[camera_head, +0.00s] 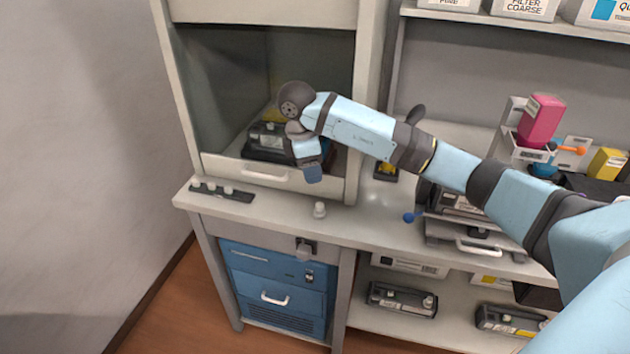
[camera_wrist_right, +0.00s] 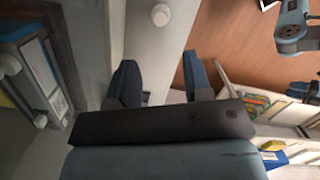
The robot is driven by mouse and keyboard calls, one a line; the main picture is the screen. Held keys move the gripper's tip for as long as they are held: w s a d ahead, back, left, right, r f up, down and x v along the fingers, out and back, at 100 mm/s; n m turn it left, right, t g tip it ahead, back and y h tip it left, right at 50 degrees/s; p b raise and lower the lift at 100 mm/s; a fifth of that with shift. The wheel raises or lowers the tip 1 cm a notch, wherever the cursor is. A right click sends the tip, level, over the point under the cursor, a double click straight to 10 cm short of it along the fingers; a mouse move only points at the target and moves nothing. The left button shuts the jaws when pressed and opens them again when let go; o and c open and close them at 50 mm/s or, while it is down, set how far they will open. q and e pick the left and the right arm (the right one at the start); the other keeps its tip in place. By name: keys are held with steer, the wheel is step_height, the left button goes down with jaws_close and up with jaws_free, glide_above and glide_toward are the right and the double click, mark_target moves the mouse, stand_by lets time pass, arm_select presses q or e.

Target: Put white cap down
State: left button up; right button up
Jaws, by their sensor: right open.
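A small white cap (camera_head: 319,209) stands on the pale countertop, in front of the cabinet with the raised front. It also shows at the top of the right wrist view (camera_wrist_right: 160,14), beyond the fingertips. My right gripper (camera_head: 312,176) reaches down at the cabinet's front edge, above and behind the cap. In the right wrist view its two dark blue fingers (camera_wrist_right: 160,78) are apart with nothing between them. The cap is clear of the fingers. My left gripper does not show.
A black strip (camera_head: 222,190) with several white caps lies left on the counter. A black toner cartridge (camera_head: 265,142) sits inside the cabinet, partly hidden by my arm. More cartridges (camera_head: 402,299) lie on the lower shelf. Counter around the lone cap is clear.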

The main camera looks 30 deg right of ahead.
steer(key=s+a+f+n+y, duration=0.3)
steer(key=a+y, duration=0.1)
steer(key=a, duration=0.3)
steer(key=s+a+f+n+g+y, duration=0.1)
steer(key=s+a+f+n+y, duration=0.15)
steer(key=a, duration=0.35)
steer(key=s+a+f+n+y, duration=0.2)
steer(key=s+a+n+y, duration=0.1)
steer(key=a+y, duration=0.3)
steer(key=s+a+r+m+t+y, duration=0.2)
steer(key=s+a+r+t+y, duration=0.15)
steer(key=a+y, duration=0.55)
steer(key=s+d+f+m+t+h, duration=0.4)
steer(key=d+f+m+t+h, duration=0.5)
steer(key=f+m+t+h, duration=0.5)
steer(key=s+d+f+m+g+h, duration=0.2)
steer(key=s+f+g, duration=0.3)
steer(key=s+f, duration=0.4)
steer(key=shift+s+d+m, duration=0.35)
steer(key=shift+s+d, duration=0.05)
steer(key=shift+s, duration=0.85)
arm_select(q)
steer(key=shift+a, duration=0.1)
